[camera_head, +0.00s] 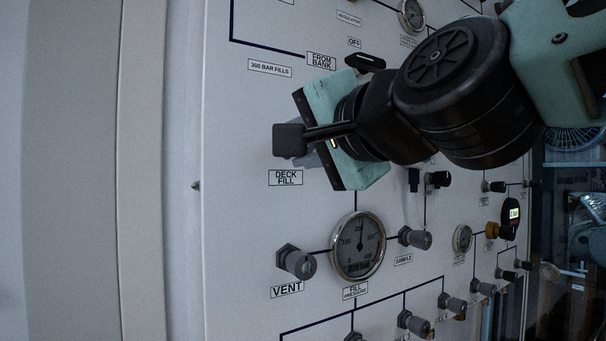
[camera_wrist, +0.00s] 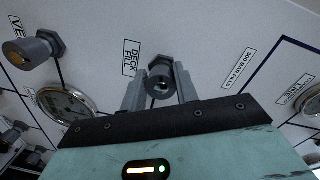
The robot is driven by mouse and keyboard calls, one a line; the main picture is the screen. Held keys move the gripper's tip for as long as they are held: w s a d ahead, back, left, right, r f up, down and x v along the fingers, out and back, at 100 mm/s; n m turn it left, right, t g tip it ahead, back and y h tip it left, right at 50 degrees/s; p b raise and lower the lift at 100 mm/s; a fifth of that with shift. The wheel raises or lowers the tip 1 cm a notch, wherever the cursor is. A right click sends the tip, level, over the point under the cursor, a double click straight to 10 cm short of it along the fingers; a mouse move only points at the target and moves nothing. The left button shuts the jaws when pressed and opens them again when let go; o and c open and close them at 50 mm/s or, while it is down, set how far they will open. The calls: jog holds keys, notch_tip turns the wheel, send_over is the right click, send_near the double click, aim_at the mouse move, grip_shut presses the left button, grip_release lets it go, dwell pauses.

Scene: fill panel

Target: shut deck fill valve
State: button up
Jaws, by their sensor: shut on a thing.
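The deck fill valve (camera_wrist: 160,70) is a grey knob on a hex base on the white panel, beside the DECK FILL label (camera_wrist: 131,57) in the wrist view. My gripper (camera_wrist: 160,90) has one finger on each side of this knob and is shut on it. In the head view my gripper (camera_head: 292,140) is against the panel just above the DECK FILL label (camera_head: 286,178). There the knob is mostly hidden by my fingers, and I cannot tell how far it is turned.
The VENT knob (camera_head: 296,262) and the fill pressure gauge (camera_head: 358,246) are below my gripper. The SAMPLE knob (camera_head: 415,238) is right of the gauge. A black-handled valve (camera_head: 366,62) labelled OFF is close above my wrist. Bare panel lies left of my gripper.

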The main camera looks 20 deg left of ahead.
jog(key=m+b, duration=0.3)
jog(key=m, duration=0.1)
jog(key=shift+f+y, duration=0.1)
jog(key=shift+y, duration=0.2)
jog(key=m+b, duration=0.1)
jog(key=m, duration=0.1)
jog(key=m+b, duration=0.2)
jog(key=m, duration=0.1)
jog(key=shift+r+m, duration=0.2)
jog(key=shift+m, duration=0.1)
jog(key=m+b, duration=0.1)
jog(key=m, duration=0.4)
jog(key=shift+r+y+b, duration=0.1)
jog(key=shift+y+b, duration=0.2)
jog(key=shift+b, duration=0.05)
jog(key=m+b, duration=0.1)
jog(key=m, duration=0.4)
jog(key=shift+w+d, duration=0.1)
jog(key=shift+w, duration=0.05)
jog(key=o, duration=1)
jog(key=shift+c, duration=0.2)
jog(key=shift+r, duration=0.1)
